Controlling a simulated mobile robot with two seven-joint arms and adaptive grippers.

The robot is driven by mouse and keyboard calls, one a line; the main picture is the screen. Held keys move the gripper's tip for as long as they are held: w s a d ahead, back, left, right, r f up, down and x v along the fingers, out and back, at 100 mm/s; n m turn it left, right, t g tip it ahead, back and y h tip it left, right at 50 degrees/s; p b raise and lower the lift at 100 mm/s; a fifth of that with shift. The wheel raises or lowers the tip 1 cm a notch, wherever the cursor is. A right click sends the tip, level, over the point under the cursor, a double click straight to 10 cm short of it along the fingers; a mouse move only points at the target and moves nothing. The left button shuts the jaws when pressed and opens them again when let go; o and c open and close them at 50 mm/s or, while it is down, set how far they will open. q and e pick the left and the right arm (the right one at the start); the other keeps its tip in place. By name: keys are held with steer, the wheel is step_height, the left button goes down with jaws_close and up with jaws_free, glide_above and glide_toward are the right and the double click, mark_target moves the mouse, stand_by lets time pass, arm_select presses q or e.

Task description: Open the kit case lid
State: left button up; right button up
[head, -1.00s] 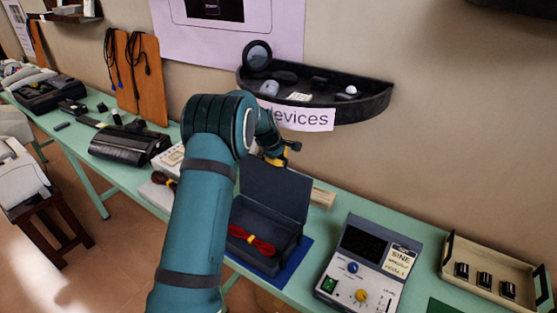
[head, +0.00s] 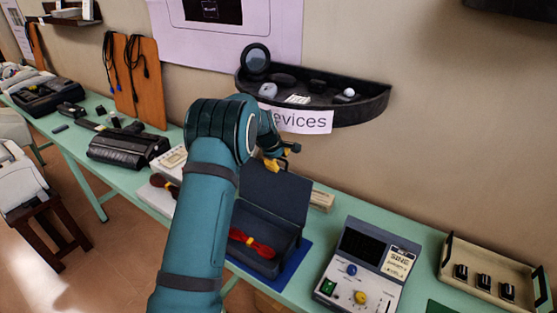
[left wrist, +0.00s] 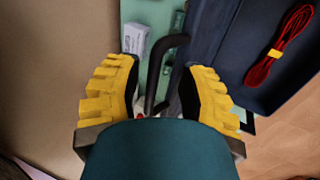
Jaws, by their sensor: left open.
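The kit case (head: 268,225) is a dark blue-grey box on a blue mat (head: 296,262). Its lid (head: 275,193) stands raised at the back, and a red cable (head: 252,244) with a yellow tie lies inside. My left gripper (head: 274,163) is at the lid's top edge, partly hidden by my arm. In the left wrist view its yellow fingers are apart (left wrist: 160,68), with a dark curved handle (left wrist: 154,75) between them. Whether they touch it I cannot tell. The cable shows there too (left wrist: 280,45). My right gripper is out of view.
A wall shelf (head: 330,107) with small devices hangs above the case. A sine generator (head: 365,265) and a beige tray (head: 490,275) stand to the right on the green bench. A black device (head: 128,147) lies to the left. A small box (head: 322,201) sits behind the lid.

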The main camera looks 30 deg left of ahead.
arm_select(q)
steer(key=v, duration=1.2)
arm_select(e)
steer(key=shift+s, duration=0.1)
